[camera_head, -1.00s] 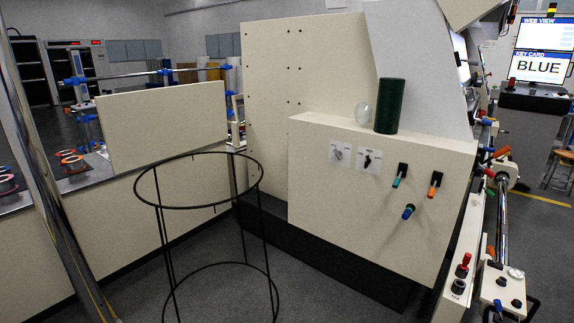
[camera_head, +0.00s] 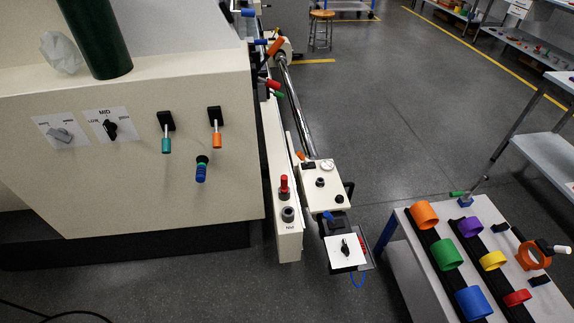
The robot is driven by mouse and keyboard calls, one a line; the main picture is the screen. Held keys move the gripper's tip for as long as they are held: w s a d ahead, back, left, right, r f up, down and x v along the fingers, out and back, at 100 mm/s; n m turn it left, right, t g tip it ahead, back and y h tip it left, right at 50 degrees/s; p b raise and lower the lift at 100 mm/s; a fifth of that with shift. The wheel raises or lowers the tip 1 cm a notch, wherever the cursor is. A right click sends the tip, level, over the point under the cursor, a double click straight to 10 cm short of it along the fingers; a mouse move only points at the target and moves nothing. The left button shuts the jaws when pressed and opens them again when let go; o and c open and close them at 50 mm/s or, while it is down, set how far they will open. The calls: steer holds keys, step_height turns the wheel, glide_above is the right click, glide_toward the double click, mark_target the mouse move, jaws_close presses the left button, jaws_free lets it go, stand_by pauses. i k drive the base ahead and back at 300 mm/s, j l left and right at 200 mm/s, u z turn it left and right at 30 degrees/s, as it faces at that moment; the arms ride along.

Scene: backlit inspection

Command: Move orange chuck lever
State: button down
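A lever with an orange grip (camera_head: 216,140) hangs from a black mount on the front of the cream machine housing, at its right side. Its grip points downward. A similar lever with a teal grip (camera_head: 166,145) hangs to its left. Another orange handle (camera_head: 276,45) sticks up at an angle on the machine's far part, beside red and green grips. No label shows which of them is the chuck lever. My gripper is in neither frame.
A blue-ended knob (camera_head: 201,172) and two rotary switches are on the cream housing (camera_head: 120,195). A control rail with a red-topped knob (camera_head: 284,187) runs along its right side. A table (camera_head: 408,232) with coloured rings stands lower right. Grey floor (camera_head: 420,100) beyond is clear.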

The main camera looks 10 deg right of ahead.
mark_target(300, 154)
steer(key=i+j+z, duration=0.15)
steer(key=i+j, duration=0.1)
steer(key=i, duration=1.2)
